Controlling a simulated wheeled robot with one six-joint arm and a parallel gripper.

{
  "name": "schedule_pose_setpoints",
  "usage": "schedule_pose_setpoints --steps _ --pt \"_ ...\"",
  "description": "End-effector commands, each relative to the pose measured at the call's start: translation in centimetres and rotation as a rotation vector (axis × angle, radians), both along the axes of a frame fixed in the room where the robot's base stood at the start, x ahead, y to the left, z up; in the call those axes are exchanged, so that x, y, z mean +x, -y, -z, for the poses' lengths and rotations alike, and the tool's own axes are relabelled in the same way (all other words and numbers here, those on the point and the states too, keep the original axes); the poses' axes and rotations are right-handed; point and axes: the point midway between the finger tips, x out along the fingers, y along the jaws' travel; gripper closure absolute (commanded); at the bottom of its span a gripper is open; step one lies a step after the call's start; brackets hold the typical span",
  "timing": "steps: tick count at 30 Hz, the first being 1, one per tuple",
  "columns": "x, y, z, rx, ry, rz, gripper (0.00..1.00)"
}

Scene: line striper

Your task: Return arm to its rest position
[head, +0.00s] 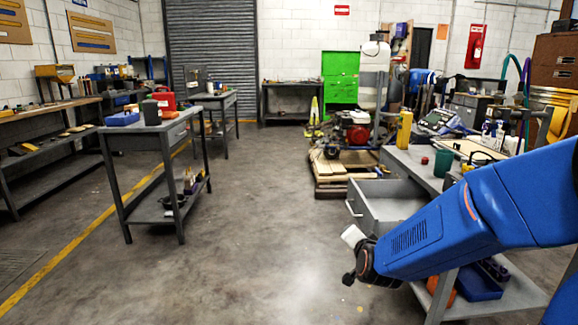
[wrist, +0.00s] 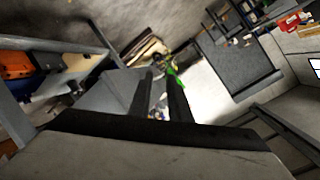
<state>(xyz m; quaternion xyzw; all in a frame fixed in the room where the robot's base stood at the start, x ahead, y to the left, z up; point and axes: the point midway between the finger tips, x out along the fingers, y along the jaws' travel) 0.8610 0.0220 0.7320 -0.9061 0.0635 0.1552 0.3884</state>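My blue arm (head: 455,220) reaches in from the right edge of the head view, in front of the grey workbench (head: 408,160). Its dark wrist end is low, near the open drawer (head: 385,208); the fingers are not clear there. In the wrist view my gripper (wrist: 160,78) shows two dark fingers with a gap between them. Nothing is seen held in the gap. The arm hides part of the workbench and its lower shelf.
A grey cart (head: 150,131) with a red container stands at left. Wooden pallets (head: 340,178) carrying a machine stand beyond the drawer. Blue and orange items lie on the right bench's lower shelf. The middle floor (head: 255,210) is clear.

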Motion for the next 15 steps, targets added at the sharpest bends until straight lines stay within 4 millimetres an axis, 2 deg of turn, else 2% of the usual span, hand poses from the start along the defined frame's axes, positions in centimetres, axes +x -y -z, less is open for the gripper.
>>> schedule_pose_setpoints --steps 1,8,15 --pt "-0.9 0.2 -0.7 -0.015 -0.021 -0.021 0.83" --pt "-5.8 0.8 -2.1 -0.118 -0.159 -0.146 0.83" --pt "-12.3 2.1 -3.0 -0.244 -0.3 -0.271 0.83"
